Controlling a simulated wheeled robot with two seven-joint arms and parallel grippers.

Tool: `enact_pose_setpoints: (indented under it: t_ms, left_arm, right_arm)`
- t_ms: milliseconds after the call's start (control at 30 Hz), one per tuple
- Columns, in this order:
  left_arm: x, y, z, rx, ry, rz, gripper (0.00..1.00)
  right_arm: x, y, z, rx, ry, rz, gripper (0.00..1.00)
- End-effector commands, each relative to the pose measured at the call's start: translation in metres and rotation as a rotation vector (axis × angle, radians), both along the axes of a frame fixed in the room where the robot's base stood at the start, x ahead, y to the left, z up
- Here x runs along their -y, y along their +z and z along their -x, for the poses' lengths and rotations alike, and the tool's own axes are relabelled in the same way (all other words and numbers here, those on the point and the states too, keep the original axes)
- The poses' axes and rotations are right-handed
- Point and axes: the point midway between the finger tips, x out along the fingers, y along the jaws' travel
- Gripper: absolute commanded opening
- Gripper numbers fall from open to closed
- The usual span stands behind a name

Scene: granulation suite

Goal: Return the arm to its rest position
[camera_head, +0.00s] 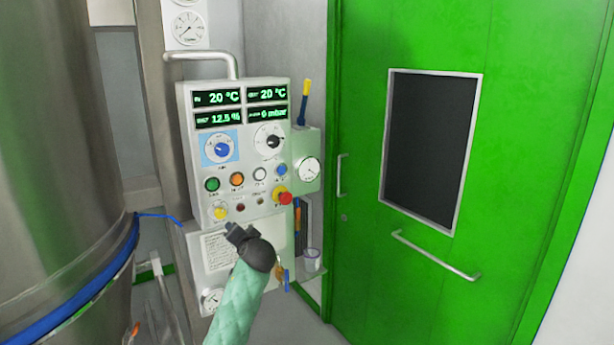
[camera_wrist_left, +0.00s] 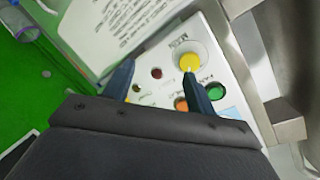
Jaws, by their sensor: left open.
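My left arm, in a green quilted sleeve, rises from the bottom of the head view. My left gripper (camera_head: 233,230) is in front of the lower part of a control panel (camera_head: 185,120), just below a yellow knob (camera_head: 220,213). In the left wrist view my gripper (camera_wrist_left: 156,76) has its two dark fingers apart with nothing held between them. The yellow knob (camera_wrist_left: 190,62) shows just beyond the right finger's tip; I cannot tell whether they touch. My right gripper is not in view.
A large steel vessel (camera_head: 60,150) with a blue band stands at the left. A pipe handle (camera_head: 205,57) tops the panel. A red button (camera_head: 285,198) and a gauge box (camera_head: 308,172) are at its right. A green door (camera_head: 360,120) with a bar handle (camera_head: 435,255) stands further right.

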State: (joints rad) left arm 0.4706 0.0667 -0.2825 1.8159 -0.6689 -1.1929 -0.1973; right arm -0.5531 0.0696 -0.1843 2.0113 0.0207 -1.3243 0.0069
Motion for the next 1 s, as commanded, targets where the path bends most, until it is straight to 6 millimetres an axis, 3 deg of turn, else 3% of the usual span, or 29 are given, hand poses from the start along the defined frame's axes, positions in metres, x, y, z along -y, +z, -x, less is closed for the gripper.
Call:
enact_pose_setpoints:
  t_ms: [167, 467, 667, 1000]
  left_arm:
    - [0.012, -0.011, 0.008, -0.021, -0.048, 0.184, 0.56]
    - [0.032, -0.096, 0.051, -0.159, -0.104, 0.451, 0.56]
    - [0.045, -0.177, 0.102, -0.295, -0.121, 0.593, 0.56]
    - [0.058, -0.310, 0.218, -0.531, -0.108, 0.749, 0.56]
  right_arm:
    - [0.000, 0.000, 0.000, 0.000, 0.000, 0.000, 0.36]
    - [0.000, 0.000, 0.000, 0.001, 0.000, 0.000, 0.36]
    - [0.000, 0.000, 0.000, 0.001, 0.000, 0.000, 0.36]
    - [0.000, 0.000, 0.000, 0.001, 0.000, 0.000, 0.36]
